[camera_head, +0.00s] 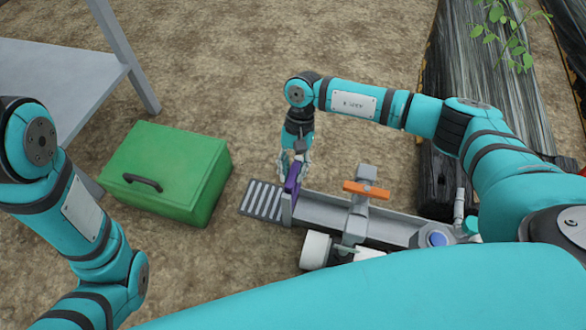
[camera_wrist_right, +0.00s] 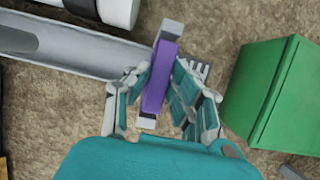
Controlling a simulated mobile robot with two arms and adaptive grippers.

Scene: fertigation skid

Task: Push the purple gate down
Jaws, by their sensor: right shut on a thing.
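The purple gate (camera_head: 292,178) stands upright across the left end of the grey channel, beside the slatted grate. My right gripper (camera_head: 297,160) reaches down to the gate from above and is shut on it. In the right wrist view, the purple gate (camera_wrist_right: 159,77) lies between the two fingers of my right gripper (camera_wrist_right: 162,85), with light grey ends showing beyond the purple part. The fingers hide some of its sides. My left arm shows at the left of the head view, but its gripper is not in view.
A grey channel (camera_head: 390,228) runs right from the gate, with an orange handle (camera_head: 366,190) on a post and a blue button (camera_head: 438,239). A slatted grate (camera_head: 262,201) lies at its left end. A green box (camera_head: 165,170) stands left. Bare soil lies behind.

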